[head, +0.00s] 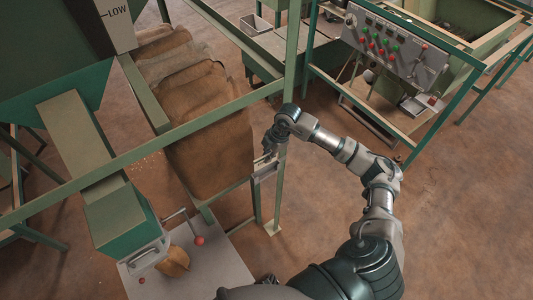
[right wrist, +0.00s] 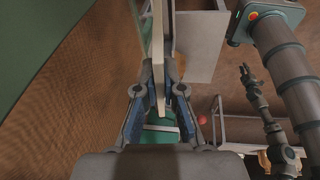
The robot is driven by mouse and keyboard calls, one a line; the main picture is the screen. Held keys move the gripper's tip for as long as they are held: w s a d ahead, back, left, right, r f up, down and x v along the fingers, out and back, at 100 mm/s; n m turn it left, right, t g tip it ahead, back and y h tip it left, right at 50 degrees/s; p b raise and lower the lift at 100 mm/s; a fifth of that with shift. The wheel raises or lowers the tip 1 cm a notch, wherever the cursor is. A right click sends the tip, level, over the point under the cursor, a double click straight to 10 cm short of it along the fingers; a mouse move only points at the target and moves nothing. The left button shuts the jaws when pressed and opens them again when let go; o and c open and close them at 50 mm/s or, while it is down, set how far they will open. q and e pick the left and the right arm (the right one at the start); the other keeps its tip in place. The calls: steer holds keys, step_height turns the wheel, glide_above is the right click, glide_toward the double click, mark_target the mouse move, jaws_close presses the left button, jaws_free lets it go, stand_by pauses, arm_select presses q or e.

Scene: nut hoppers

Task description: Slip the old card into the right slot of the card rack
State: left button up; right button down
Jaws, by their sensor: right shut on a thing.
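My right gripper (head: 266,160) is at the green post beside the hanging sack, at the small grey card rack (head: 266,171). In the right wrist view its two fingers (right wrist: 160,92) are closed on a thin, cream-coloured card (right wrist: 158,50), seen nearly edge-on. The card stands out beyond the fingertips. The rack's separate slots are too small to tell apart in the head view, and I cannot tell whether the card's edge is inside one. Another arm's end, likely my left gripper (right wrist: 250,82), shows small at the right of the wrist view; its jaws are unclear.
Brown sacks (head: 208,140) hang behind the green frame rail (head: 150,158) close to my right gripper. A grey plate (head: 225,272) with a red-knobbed lever (head: 198,240) is at the lower left. A control panel (head: 395,45) stands at the upper right.

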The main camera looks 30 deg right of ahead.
steer(key=s+f, duration=0.1)
steer(key=s, duration=0.8)
steer(key=shift+b, duration=0.35)
steer(key=shift+f, duration=0.15)
